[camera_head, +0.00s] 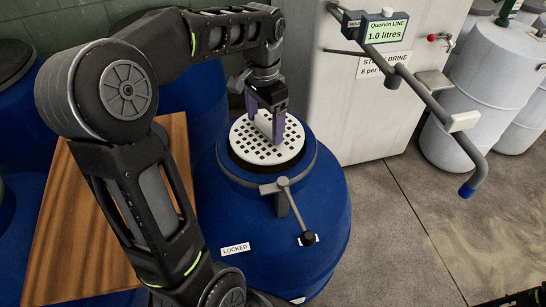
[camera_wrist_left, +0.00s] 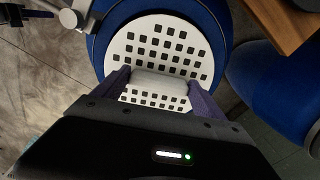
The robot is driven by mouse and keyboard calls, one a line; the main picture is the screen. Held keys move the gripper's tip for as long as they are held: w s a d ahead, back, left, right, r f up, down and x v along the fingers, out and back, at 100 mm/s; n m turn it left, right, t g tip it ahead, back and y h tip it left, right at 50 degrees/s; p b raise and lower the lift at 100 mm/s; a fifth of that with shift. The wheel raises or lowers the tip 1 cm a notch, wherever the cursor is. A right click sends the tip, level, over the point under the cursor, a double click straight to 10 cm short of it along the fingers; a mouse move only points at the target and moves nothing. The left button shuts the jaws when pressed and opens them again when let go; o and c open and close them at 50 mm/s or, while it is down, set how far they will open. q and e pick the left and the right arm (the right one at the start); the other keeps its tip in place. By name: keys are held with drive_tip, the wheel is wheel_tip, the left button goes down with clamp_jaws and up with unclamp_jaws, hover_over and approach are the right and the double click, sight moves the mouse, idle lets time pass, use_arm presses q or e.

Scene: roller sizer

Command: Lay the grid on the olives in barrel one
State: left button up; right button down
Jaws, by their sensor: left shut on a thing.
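The white round grid (camera_head: 290,148), with square holes, lies roughly level at the mouth of a blue barrel (camera_head: 325,210). It also shows in the left wrist view (camera_wrist_left: 160,40), inside the blue rim. My left gripper (camera_head: 265,138) points down over the grid and is shut on its white raised handle (camera_wrist_left: 160,86). A dark gap shows between the grid and the rim. The olives are hidden under the grid, and I cannot tell whether it touches them. My right gripper is not clearly in view.
A clamp lever (camera_head: 291,205) and a "LOCKED" label (camera_head: 235,249) are on the barrel's front. A brown wooden board (camera_head: 72,225) is at left. A brine cabinet (camera_head: 355,115) with a jointed grey arm (camera_head: 428,98) stands behind right.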

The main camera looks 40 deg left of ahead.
sight(265, 135)
use_arm(q)
drive_tip(key=shift+s+r, duration=0.1)
drive_tip(key=shift+f, duration=3.2)
drive_tip(key=shift+f, duration=1.85)
drive_tip(key=shift+f, duration=0.15)
drive_tip(key=o, duration=1.5)
